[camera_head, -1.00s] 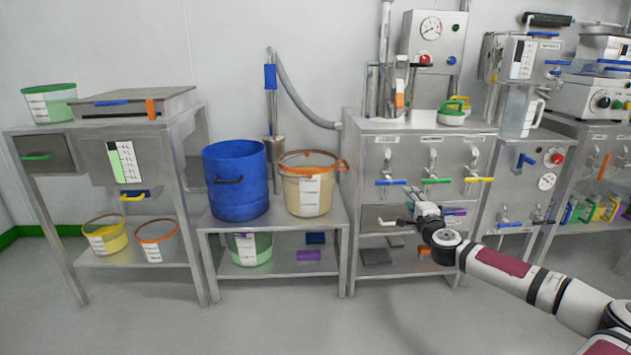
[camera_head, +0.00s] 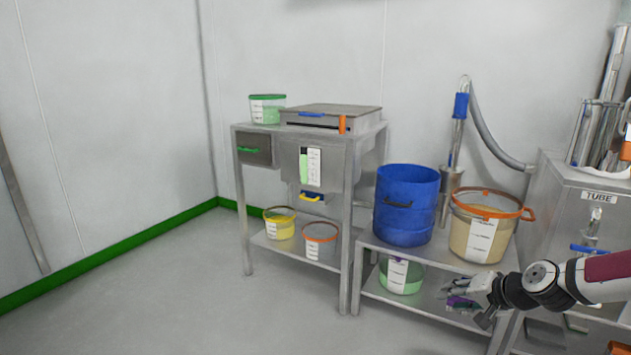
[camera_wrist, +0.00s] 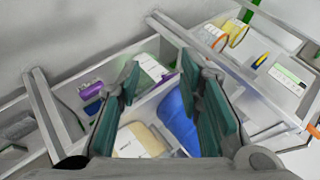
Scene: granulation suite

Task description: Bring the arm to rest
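My gripper (camera_head: 478,298) is at the lower right of the head view, in front of the low steel stand and below the tan bucket. In the wrist view my gripper (camera_wrist: 160,100) has its two teal-padded fingers spread apart with nothing held between them. My white arm with a dark red band (camera_head: 606,270) reaches in from the right edge.
A steel stand (camera_head: 370,290) carries a blue drum (camera_head: 408,205) and a tan bucket (camera_head: 480,238); a green-filled tub (camera_head: 401,275) sits on its shelf. A taller steel bench (camera_head: 352,200) stands to its left. The floor (camera_head: 150,290) at left is clear.

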